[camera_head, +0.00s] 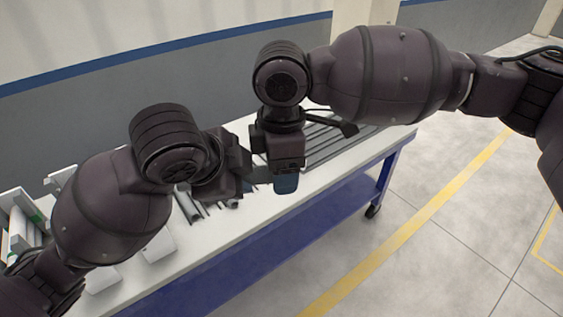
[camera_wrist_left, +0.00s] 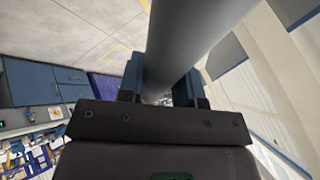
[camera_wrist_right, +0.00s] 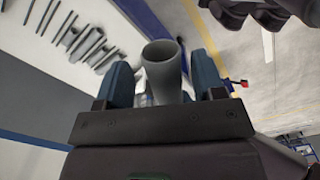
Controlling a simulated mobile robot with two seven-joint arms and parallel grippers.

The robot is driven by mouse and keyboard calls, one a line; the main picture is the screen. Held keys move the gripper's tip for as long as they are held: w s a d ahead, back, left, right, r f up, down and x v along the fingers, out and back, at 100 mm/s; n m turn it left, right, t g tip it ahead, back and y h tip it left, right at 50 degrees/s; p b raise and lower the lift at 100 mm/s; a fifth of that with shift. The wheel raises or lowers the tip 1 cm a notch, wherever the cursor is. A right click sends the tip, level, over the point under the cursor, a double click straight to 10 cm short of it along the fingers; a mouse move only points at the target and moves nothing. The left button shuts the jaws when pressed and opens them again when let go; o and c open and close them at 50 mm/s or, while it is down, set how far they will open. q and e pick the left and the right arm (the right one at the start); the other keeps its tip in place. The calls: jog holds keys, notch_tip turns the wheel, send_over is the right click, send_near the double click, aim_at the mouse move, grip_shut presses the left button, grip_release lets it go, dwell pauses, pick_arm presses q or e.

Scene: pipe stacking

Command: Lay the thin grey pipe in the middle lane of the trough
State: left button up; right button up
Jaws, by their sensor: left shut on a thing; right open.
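A grey pipe (camera_wrist_left: 190,35) is gripped between the blue fingers of my left gripper (camera_wrist_left: 165,88) in the left wrist view. In the right wrist view, the pipe's open round end (camera_wrist_right: 162,55) stands between the spread fingers of my right gripper (camera_wrist_right: 164,78), with gaps on both sides. In the head view the two grippers are close together above the table, and my right gripper's blue fingertip (camera_head: 286,184) shows. My arms largely hide the pipe there. Long grey strips (camera_head: 335,143) lie on the table at the right; I cannot tell the trough or its middle lane.
The white table (camera_head: 260,212) has a blue frame and a wheel. Grey channel-like pieces (camera_head: 190,208) lie near its front edge. White bins (camera_head: 22,222) stand at the left. Open floor (camera_head: 430,200) with a yellow line lies to the right.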

jog(key=c, duration=0.9)
pick_arm(q)
jog(key=o, duration=1)
pick_arm(e)
jog(key=shift+c, duration=0.9)
pick_arm(q)
jog(key=shift+r, duration=0.1)
